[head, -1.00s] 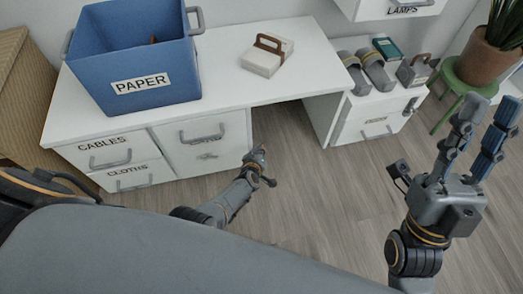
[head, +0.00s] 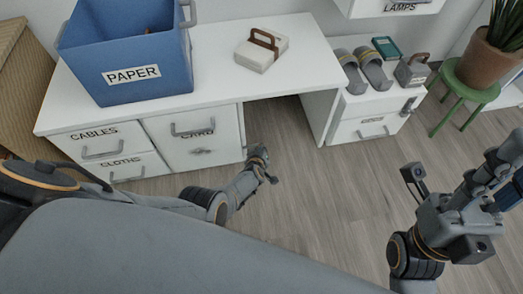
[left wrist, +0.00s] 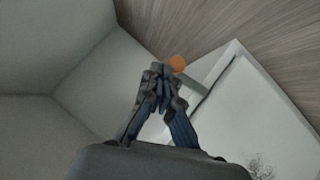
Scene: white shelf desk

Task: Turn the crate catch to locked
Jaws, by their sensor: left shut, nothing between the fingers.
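My left gripper (head: 262,154) is shut and empty, low in front of the desk, near the right end of its drawer unit. In the left wrist view its closed fingers (left wrist: 160,75) are beside a small orange round piece (left wrist: 176,63), close to a grey bar on a white panel. I cannot tell whether they touch it or whether it is the crate catch. My right gripper (head: 508,168) is open at the right edge, partly cut off.
The white desk (head: 215,75) bears a blue PAPER crate (head: 165,82) and a white box with a brown handle (head: 262,50). Slippers (head: 365,70) and a grey weight-like object (head: 412,70) stand on the right cabinet. A plant stool (head: 470,85) stands far right. Open floor lies between.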

